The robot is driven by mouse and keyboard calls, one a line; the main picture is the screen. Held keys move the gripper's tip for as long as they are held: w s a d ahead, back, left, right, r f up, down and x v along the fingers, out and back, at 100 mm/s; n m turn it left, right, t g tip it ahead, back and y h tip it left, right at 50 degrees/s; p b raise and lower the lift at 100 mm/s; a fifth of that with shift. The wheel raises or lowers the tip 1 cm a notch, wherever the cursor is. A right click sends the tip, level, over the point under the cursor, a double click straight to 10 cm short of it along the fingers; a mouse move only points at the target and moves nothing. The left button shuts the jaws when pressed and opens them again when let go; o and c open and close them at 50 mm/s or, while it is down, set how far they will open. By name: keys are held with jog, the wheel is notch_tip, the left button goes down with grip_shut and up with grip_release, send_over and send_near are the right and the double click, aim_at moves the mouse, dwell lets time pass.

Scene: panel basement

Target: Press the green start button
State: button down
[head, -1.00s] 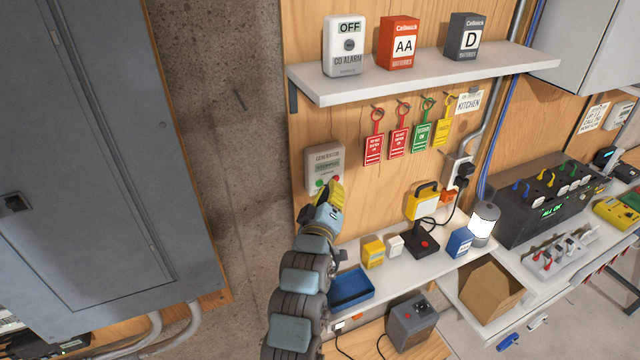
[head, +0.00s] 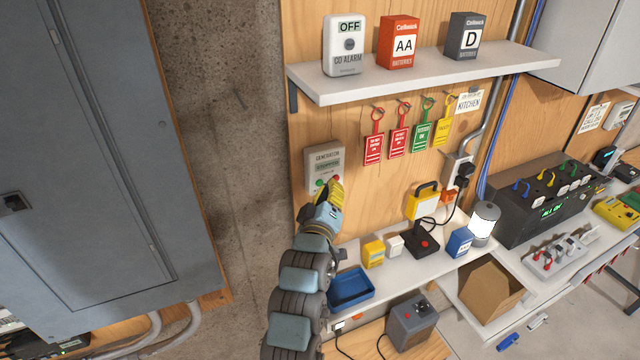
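The generator control box (head: 324,160) is a beige box on the wooden panel, with a small display. The green start button (head: 319,183) shows at its lower left. A red button (head: 334,179) is just to its right, partly behind my gripper. My gripper (head: 333,188), yellow at its tip, is at the lower right part of the box, over or right in front of the red button's side. Its fingers overlap in this view, so whether they are open or touching the box cannot be told.
A white shelf (head: 430,76) with a CO alarm and battery boxes is above. Red, green and yellow tags (head: 422,133) hang to the right. Below, a lower shelf (head: 400,268) holds a blue tray (head: 351,288), small boxes and a lamp (head: 484,222). A grey cabinet (head: 90,150) stands left.

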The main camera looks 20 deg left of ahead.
jog(key=shift+w+a, duration=0.2)
jog(key=shift+a, duration=0.05)
jog(key=shift+w+a+b, duration=0.25)
jog(key=shift+b, duration=0.15)
dwell(0.8)
jog(key=shift+s+d, duration=0.1)
jog(key=shift+s+d+p, duration=0.3)
jog(key=shift+s+d, duration=0.15)
dwell(0.5)
jog(key=s+d+p, duration=0.1)
jog(key=s+d, duration=0.2)
jog(key=shift+s+d+p, duration=0.15)
jog(key=shift+d+p, duration=0.15)
jog(key=shift+d, duration=0.1)
jog(key=shift+d, duration=0.1)
dwell(0.8)
